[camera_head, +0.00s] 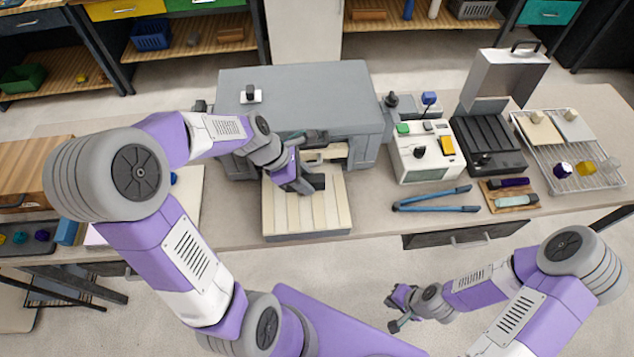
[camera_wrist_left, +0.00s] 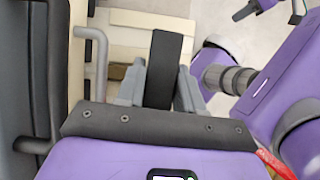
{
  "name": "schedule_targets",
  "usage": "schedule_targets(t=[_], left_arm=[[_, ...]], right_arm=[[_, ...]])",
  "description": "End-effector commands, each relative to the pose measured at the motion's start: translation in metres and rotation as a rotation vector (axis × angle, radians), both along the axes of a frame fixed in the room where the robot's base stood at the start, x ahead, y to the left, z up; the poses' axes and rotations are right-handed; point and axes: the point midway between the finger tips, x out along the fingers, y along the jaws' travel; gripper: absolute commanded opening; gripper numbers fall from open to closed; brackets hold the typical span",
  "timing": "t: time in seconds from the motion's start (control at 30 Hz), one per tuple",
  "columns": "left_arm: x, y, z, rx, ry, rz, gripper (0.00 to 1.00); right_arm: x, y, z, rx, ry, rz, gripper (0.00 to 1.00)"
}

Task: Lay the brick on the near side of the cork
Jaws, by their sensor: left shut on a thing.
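My left gripper (camera_head: 308,183) is shut on a dark grey block, the brick (camera_wrist_left: 164,65), and holds it over the pale slatted board (camera_head: 285,215) in front of the grey furnace. In the left wrist view the brick stands out between the two grey fingers. A small brown piece (camera_wrist_left: 117,72), perhaps the cork, lies on pale slats left of the fingers; I cannot tell its identity for sure. In the head view, the arm and gripper hide part of the furnace mouth. My right gripper (camera_head: 396,312) hangs off the near side of the bench, far from these things.
The grey furnace (camera_head: 310,90) stands behind the board. Blue tongs (camera_head: 435,199), a white control box (camera_head: 425,150) and a wire rack (camera_head: 585,165) stand to the right. A wooden box (camera_head: 30,165) is at the left.

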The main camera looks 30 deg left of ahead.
Motion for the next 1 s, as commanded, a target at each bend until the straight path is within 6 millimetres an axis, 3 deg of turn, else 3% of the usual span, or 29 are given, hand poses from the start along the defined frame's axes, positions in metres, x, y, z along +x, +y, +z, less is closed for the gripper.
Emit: schedule_targets(t=[0.07,0.3,0.57,0.73,1.0], left_arm=[[-0.001,0.001,-0.005,-0.001,0.001,0.035,0.01],[-0.002,0.002,-0.050,-0.001,0.005,0.045,0.01],[-0.001,0.002,-0.071,0.000,0.003,0.042,0.01],[-0.002,0.002,-0.097,0.000,0.005,0.041,0.01],[-0.001,0.002,-0.098,0.001,0.001,0.040,0.01]], right_arm=[[-0.001,0.000,-0.002,0.000,0.002,0.001,0.00],[-0.001,0.000,-0.021,0.000,0.002,0.000,0.00],[-0.001,0.000,-0.029,0.000,0.001,0.000,0.00],[-0.001,0.000,-0.040,0.000,0.001,0.000,0.00],[-0.001,0.000,-0.040,0.000,0.001,0.000,0.00]])
